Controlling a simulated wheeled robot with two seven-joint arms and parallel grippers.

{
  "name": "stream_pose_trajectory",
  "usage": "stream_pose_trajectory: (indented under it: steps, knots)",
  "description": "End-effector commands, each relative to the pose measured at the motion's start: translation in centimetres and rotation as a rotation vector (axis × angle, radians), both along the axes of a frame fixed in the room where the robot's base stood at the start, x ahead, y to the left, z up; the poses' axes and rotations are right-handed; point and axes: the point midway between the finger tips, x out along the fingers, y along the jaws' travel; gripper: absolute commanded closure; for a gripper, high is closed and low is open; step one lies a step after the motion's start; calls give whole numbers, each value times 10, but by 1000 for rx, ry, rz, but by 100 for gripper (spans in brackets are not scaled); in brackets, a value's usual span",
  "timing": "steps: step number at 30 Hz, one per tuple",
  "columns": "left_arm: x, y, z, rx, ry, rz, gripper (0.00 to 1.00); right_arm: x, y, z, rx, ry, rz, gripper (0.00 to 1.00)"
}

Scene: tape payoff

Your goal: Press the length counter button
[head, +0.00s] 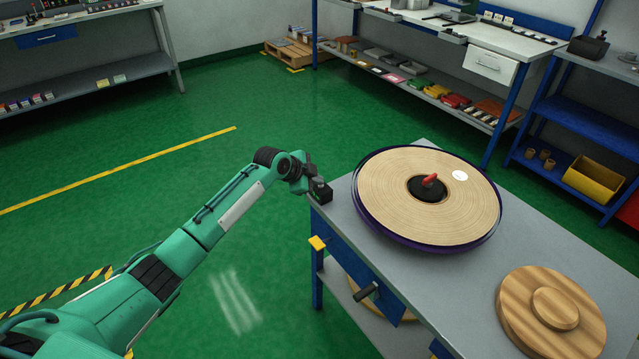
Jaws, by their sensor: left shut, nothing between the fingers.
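My left arm reaches in from the lower left. A small black box (322,195) sits at that bench corner, directly under or against the gripper. It may be the length counter, but no button or display can be made out. I cannot tell whether the fingers touch it. My right gripper is out of view.
A large wound reel (395,195) with a red-handled hub lies on the bench, right of the gripper. A round wooden disc (550,320) lies at the lower right. A yellow block (318,243) and a black handle (366,291) stick out from the bench's left side.

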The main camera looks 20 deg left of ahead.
Motion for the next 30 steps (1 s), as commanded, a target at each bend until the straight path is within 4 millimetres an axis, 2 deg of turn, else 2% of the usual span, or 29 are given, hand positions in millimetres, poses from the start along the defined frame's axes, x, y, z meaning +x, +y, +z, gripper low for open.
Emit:
stream_pose_trajectory:
  steps: [1, 11, 22, 30]
  knots:
    - [0, 0, -7, 2, 2, 0, 100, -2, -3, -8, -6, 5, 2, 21]
    - [0, 0, -8, 2, 2, 0, 100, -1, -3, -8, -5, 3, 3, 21]
    - [3, -3, 11, 0, 2, 1, 100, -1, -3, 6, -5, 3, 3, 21]
    - [3, -3, 14, 0, 2, 1, 100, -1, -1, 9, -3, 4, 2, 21]
